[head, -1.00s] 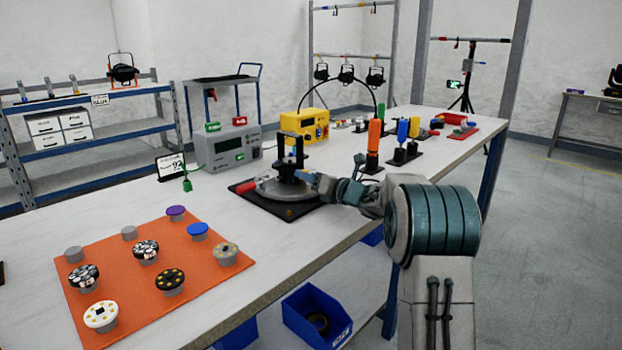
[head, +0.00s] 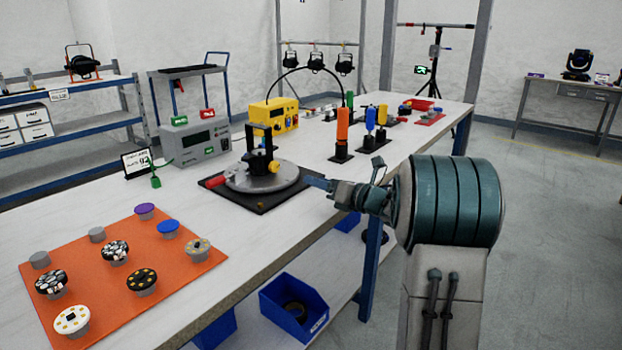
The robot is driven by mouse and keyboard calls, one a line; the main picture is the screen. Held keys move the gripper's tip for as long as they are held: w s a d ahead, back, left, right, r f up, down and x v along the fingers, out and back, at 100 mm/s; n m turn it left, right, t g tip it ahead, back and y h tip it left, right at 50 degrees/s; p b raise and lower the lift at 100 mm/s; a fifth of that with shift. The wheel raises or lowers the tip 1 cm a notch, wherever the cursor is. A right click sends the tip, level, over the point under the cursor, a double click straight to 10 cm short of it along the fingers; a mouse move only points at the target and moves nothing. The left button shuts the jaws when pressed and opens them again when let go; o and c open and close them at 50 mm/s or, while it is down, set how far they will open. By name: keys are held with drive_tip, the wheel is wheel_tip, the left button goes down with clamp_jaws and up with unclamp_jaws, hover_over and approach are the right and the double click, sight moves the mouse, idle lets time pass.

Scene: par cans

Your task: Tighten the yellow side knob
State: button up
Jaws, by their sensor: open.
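The yellow side knob (head: 274,168) sits low on the right side of a black upright fixture (head: 258,150). The fixture stands on a round grey turntable (head: 240,181) with a red handle (head: 217,182) at its left. The turntable rests on a black base plate (head: 262,204). My gripper (head: 312,182) is at the right edge of the turntable, to the right of the knob and apart from it. It is open, with nothing seen between its fingers. The fingers are small in this view, and the knob's far side is hidden.
A grey meter box (head: 196,144) and a yellow box (head: 273,116) stand behind the turntable. Orange (head: 342,125) and blue (head: 370,120) upright pieces stand to the right. An orange mat (head: 185,268) with several knobs lies front left. White bench top is bare between mat and base plate.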

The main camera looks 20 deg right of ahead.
sight(276, 167)
idle(0.3)
drive_tip(key=n+p, duration=0.2)
drive_tip(key=n, duration=0.3)
drive_tip(key=shift+a+r+p, duration=0.1)
drive_tip(key=shift+r+p, duration=0.05)
drive_tip(key=shift+p, duration=0.2)
drive_tip(key=x, duration=1.3)
drive_tip(key=shift+w+a+b, duration=0.15)
drive_tip(key=shift+w+b, duration=0.15)
drive_tip(key=shift+w, duration=0.05)
drive_tip(key=c, duration=1)
